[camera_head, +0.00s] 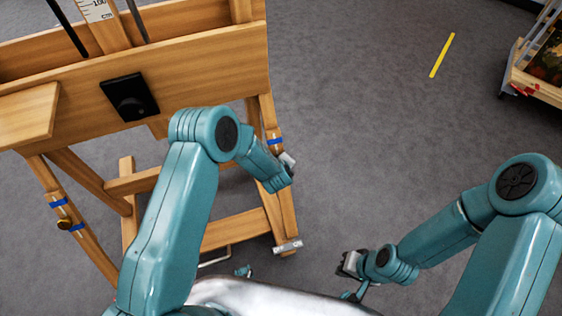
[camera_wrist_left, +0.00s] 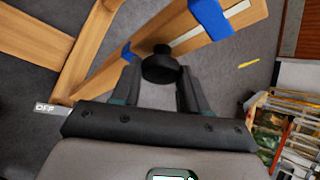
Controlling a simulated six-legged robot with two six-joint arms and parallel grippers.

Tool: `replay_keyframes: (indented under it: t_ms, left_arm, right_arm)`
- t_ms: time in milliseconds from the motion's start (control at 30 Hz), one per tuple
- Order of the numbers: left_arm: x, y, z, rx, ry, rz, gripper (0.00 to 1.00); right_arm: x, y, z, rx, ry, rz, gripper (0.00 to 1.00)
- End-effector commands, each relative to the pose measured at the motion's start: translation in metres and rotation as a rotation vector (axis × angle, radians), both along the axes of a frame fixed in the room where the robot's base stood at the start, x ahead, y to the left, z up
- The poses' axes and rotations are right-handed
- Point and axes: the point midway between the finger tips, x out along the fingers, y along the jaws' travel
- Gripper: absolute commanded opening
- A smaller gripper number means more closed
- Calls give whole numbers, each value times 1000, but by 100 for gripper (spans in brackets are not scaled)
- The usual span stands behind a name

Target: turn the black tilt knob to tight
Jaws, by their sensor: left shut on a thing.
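The black tilt knob (camera_wrist_left: 160,65) sits on a wooden strut (camera_wrist_left: 225,30) of the easel, between two bands of blue tape, in the left wrist view. My left gripper (camera_wrist_left: 160,92) is shut on this knob, one finger on each side. In the head view my left gripper (camera_head: 287,163) is at the easel's right strut, beside the blue tape (camera_head: 275,142), and the knob is hidden there. No tight or loose marking can be read. My right gripper (camera_head: 349,264) is low, away from the easel, its finger opening too small to tell.
The wooden easel (camera_head: 190,52) fills the left, with a black box (camera_head: 129,98) on its crossbar and a brass knob (camera_head: 64,223) on its left strut. Floor is free between the easel and a wooden cart (camera_head: 520,72).

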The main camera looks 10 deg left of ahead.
Motion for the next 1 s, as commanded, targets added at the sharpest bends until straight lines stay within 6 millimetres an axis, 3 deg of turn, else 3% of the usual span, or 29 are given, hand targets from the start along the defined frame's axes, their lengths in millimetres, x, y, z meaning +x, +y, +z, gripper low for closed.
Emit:
replay_keyframes:
  t_ms: [33, 67, 100, 467, 667, 1000]
  left_arm:
    - [0, 0, 0, 1, -1, -2, 14]
    - [0, 0, 0, 1, -1, -2, 54]
    - [0, 0, 0, 1, -1, -2, 67]
    - [-3, -1, 4, 0, -1, -1, 67]
    - [-26, -4, 33, 1, -1, -3, 67]
    - [-84, -12, 98, 1, -1, -2, 67]
  right_arm:
    - [0, 0, 0, 0, 0, 0, 0]
    - [0, 0, 0, 0, 0, 0, 0]
    - [0, 0, 0, 0, 0, 0, 0]
    - [0, 0, 1, 0, 0, 0, 0]
    - [0, 0, 10, 0, 0, 0, 0]
    - [0, 0, 25, 0, 0, 0, 0]
